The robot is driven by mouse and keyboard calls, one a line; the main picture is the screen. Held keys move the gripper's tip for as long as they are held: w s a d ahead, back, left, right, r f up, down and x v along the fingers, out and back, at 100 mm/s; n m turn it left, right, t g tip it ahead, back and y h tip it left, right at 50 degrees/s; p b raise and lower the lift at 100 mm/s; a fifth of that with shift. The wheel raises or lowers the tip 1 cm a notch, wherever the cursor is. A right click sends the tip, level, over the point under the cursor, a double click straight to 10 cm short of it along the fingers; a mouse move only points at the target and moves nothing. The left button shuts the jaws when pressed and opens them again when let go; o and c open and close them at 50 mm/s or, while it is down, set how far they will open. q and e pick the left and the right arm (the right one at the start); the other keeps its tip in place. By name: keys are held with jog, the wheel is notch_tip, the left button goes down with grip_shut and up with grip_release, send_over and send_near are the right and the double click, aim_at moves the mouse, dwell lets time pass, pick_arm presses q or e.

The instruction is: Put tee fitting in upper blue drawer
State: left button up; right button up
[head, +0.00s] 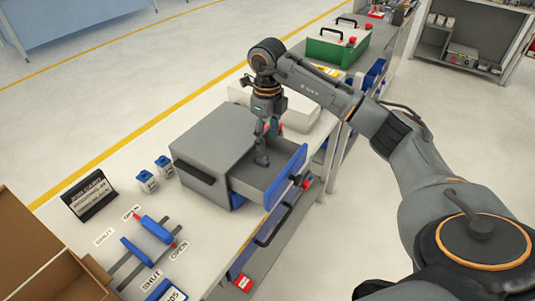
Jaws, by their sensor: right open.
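A grey drawer cabinet (208,143) stands on the workbench. Its drawer with the blue front (286,178) is pulled out toward the right, and its grey inside shows. My right gripper (263,153) points down over the back part of this drawer and is open. Its fingertips are at or just inside the drawer opening; the exact height is hard to tell. I cannot make out the tee fitting clearly; it may be hidden by the gripper or too small to see. My left gripper is not in view.
A green toolbox (336,46) stands farther back. A white box (308,110) lies behind the drawer.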

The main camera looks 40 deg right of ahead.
notch_tip(320, 180, up, 5)
jog(key=shift+f+b, duration=0.1)
jog(key=shift+b, duration=0.35)
jog(key=shift+f, duration=0.1)
